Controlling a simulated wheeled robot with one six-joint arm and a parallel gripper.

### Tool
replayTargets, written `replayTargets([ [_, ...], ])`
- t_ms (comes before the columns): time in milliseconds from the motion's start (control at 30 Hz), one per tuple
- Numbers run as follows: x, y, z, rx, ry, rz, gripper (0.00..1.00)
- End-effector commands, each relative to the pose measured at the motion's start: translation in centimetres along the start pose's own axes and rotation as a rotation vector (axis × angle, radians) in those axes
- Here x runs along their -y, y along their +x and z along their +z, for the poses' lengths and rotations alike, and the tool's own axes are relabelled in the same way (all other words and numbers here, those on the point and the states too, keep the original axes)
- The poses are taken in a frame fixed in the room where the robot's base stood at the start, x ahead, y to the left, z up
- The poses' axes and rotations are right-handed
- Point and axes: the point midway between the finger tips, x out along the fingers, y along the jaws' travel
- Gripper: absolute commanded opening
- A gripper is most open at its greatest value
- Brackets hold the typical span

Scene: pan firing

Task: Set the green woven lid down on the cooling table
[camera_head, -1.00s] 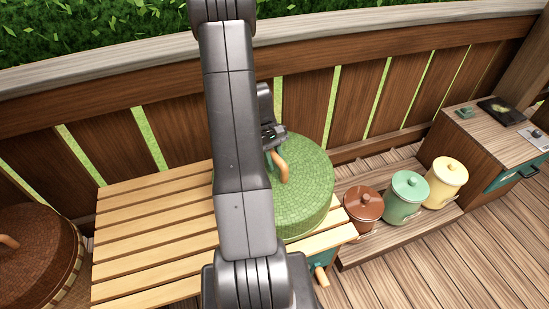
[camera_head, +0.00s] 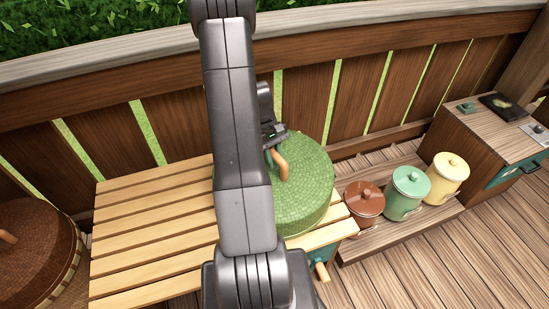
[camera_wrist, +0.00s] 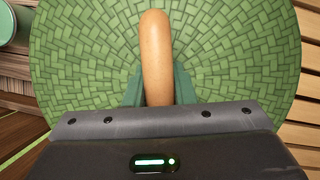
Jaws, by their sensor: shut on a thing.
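The green woven lid (camera_head: 305,200) is a large round lid with a tan curved handle (camera_head: 281,165). It is over the right end of the slatted wooden cooling table (camera_head: 150,230); my arm hides its left part. I cannot tell whether its underside touches the slats. In the wrist view the lid (camera_wrist: 235,50) fills most of the picture, and its handle (camera_wrist: 156,50) stands between my fingers. My gripper (camera_head: 272,140) is shut on the handle, and it also shows in the wrist view (camera_wrist: 157,88).
Brown (camera_head: 364,203), green (camera_head: 408,190) and yellow (camera_head: 446,178) canisters stand on a low shelf right of the table. A brown woven basket (camera_head: 35,250) is at the left. A wooden fence (camera_head: 310,105) runs behind. The table's left slats are bare.

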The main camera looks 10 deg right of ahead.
Motion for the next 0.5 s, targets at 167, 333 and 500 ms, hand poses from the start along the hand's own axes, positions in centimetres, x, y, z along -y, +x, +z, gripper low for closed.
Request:
replayTargets([
  [167, -0.01, 0.32, -0.14, 0.000, 0.000, 0.000, 0.00],
  [333, -0.01, 0.64, -0.27, 0.000, 0.000, 0.000, 0.00],
  [500, -0.01, 0.95, -0.40, 0.000, 0.000, 0.000, 0.00],
])
